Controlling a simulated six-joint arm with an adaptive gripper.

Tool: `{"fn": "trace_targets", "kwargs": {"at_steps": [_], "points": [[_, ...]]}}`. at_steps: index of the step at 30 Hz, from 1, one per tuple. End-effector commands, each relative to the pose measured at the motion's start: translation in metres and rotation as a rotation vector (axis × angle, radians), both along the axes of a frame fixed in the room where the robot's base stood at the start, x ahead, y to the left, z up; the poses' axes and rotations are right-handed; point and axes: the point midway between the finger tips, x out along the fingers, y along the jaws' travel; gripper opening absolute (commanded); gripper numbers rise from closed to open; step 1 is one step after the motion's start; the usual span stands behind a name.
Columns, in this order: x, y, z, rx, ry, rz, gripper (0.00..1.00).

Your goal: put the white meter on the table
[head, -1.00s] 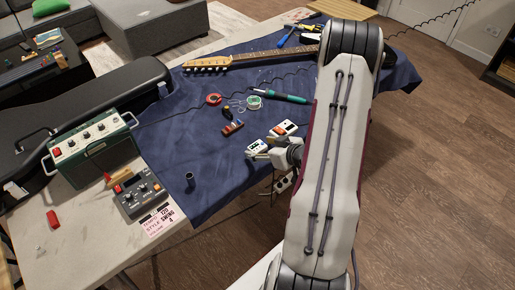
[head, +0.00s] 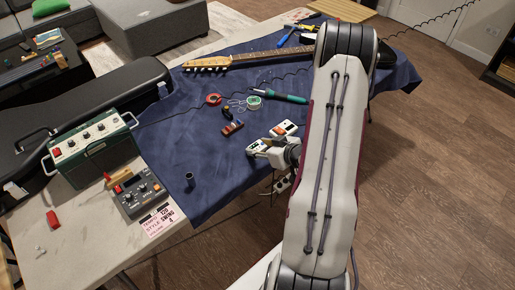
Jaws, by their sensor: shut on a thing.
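A small white meter (head: 256,143) with a dark display is near the front right edge of the blue cloth. My gripper (head: 257,150) is at its near side, shut on it. The fingers hide the meter's lower part. I cannot tell whether the meter still touches the cloth. The table (head: 85,245) shows bare pale surface at the front left; the blue cloth (head: 215,180) covers much of the rest.
A second white device (head: 284,128) with an orange-red patch lies just behind the gripper. A small red-and-dark block (head: 233,128), a soldering iron (head: 280,96) and a guitar neck (head: 250,59) lie farther back. A green amplifier (head: 92,145), a grey pedal box (head: 140,194) and a dark cup (head: 190,179) stand left.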

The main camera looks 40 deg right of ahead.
Motion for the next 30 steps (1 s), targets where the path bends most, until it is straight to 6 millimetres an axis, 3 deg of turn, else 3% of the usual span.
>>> {"fn": "trace_targets", "kwargs": {"at_steps": [14,30], "points": [[0.000,0.000,0.009,-0.002,-0.002,0.001,0.13],[0.001,-0.001,0.061,-0.003,-0.003,0.001,0.13]]}}
